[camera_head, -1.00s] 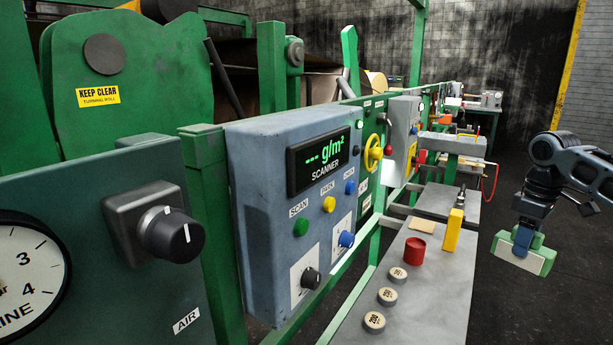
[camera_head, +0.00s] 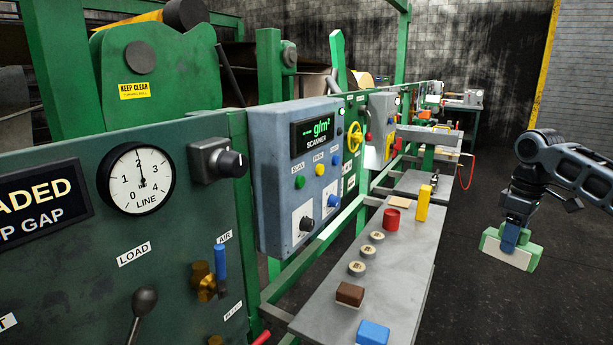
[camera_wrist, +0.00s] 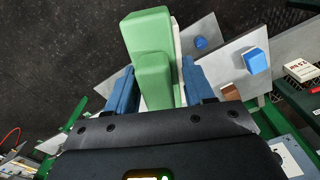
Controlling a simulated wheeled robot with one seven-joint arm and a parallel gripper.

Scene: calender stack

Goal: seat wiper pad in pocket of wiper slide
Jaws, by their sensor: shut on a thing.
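My gripper (camera_head: 508,240) hangs at the right of the head view, over the dark floor and clear of the shelf. It is shut on a green block with a white layer, which I take to be the wiper pad (camera_head: 519,259). In the wrist view the green pad (camera_wrist: 150,50) stands between the blue fingers (camera_wrist: 158,88), with its white strip along the right side. I cannot pick out the wiper slide or its pocket for certain in either view.
A grey shelf (camera_head: 405,260) runs along the machine, bearing a brown block (camera_head: 350,293), a blue block (camera_head: 373,332), a red cup (camera_head: 393,217), a yellow block (camera_head: 423,203) and several round discs. The scanner box (camera_head: 280,190) juts out at left. Open floor (camera_head: 480,300) lies right of the shelf.

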